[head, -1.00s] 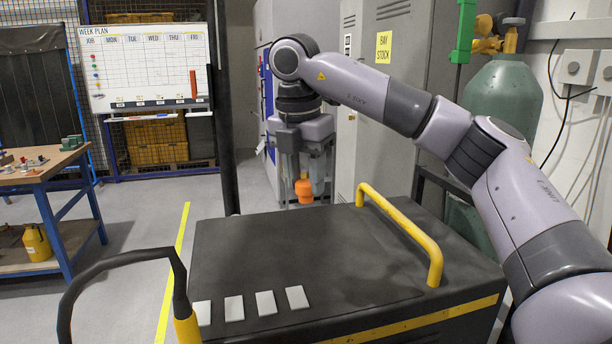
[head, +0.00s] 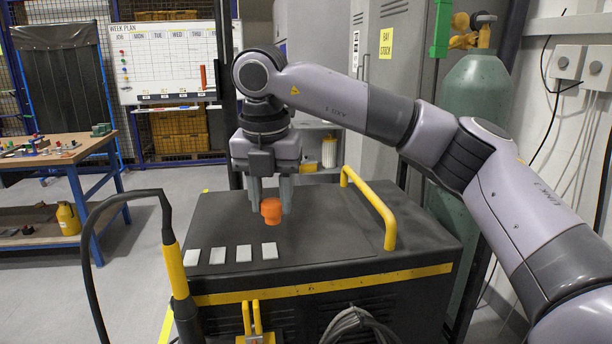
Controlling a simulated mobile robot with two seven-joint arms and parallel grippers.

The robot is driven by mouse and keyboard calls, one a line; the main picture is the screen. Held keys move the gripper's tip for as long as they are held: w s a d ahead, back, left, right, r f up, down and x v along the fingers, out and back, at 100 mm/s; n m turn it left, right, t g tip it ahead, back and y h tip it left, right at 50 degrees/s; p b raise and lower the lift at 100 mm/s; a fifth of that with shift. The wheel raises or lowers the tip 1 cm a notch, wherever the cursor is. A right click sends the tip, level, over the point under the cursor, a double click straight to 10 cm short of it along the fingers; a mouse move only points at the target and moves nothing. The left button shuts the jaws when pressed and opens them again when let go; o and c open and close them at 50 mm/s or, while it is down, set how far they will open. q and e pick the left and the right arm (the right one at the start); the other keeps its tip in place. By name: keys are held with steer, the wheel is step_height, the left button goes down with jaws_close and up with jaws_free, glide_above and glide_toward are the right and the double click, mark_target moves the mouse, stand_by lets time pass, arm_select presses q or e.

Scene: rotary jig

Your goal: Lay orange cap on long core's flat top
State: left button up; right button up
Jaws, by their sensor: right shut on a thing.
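The orange cap (head: 271,212) hangs below my right gripper (head: 271,196), which is shut on it. The arm reaches in from the right. In the picture the cap lies over the dark top of the cart (head: 310,225); I cannot tell its exact height above it. I cannot make out the long core anywhere. Small coloured parts (head: 40,147) lie on the wooden workbench (head: 90,146) at the left, too small to tell apart. My left gripper is not in view.
The cart has several pale plates (head: 243,253) along its front edge and a yellow handle (head: 370,205) at the right. A black cable with a yellow sleeve (head: 176,272) stands at its left. A green gas cylinder (head: 470,130) is behind. Floor between bench and cart is open.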

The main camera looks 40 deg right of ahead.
steer(key=s+a+f+n+y, duration=0.15)
steer(key=a+f+n, duration=0.25)
steer(key=f+n, duration=0.7)
steer(key=s+a+f+n+y, duration=0.15)
steer(key=a+f+n, duration=0.35)
steer(key=f+n, duration=0.6)
steer(key=s+f+n+g+h, duration=0.1)
steer(key=s+f+n, duration=0.2)
steer(key=f+n, duration=0.3)
steer(key=s+f+n+g, duration=0.2)
steer(key=s+f+n, duration=0.2)
steer(key=n, duration=1.3)
steer(key=shift+s+d+f+h, duration=0.25)
steer(key=shift+d+f+h, duration=0.2)
steer(key=shift+f, duration=1.35)
